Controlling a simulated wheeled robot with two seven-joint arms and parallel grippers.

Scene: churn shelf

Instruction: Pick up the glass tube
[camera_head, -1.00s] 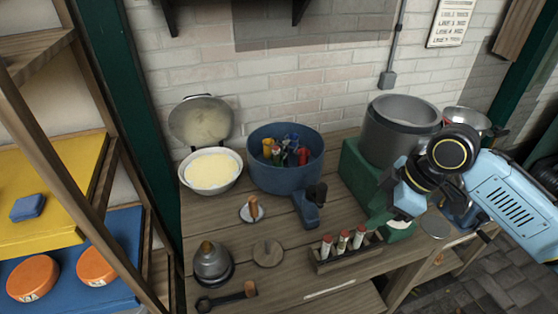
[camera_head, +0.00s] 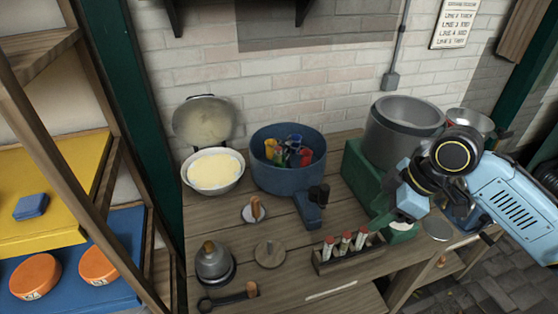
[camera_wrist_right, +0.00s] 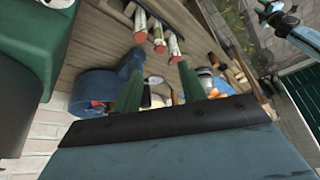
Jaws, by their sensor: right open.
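Three glass tubes with red caps (camera_head: 344,243) stand in a small wooden rack (camera_head: 348,261) at the front right of the bench. They also show near the top of the right wrist view, as pale tubes with red ends (camera_wrist_right: 158,38). My right gripper (camera_wrist_right: 160,84) has two green fingers spread apart, with no tube held between them. In the head view my right arm comes in from the right, and its gripper (camera_head: 394,208) is above and to the right of the rack, apart from the tubes. My left gripper is not in view.
A blue tub (camera_head: 288,176) and a pale-filled bowl (camera_head: 215,171) stand at the back. A grey pot (camera_head: 402,135) rests on a green stand (camera_head: 358,172) behind the gripper. Bare wood lies between rack and round lid (camera_head: 269,254).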

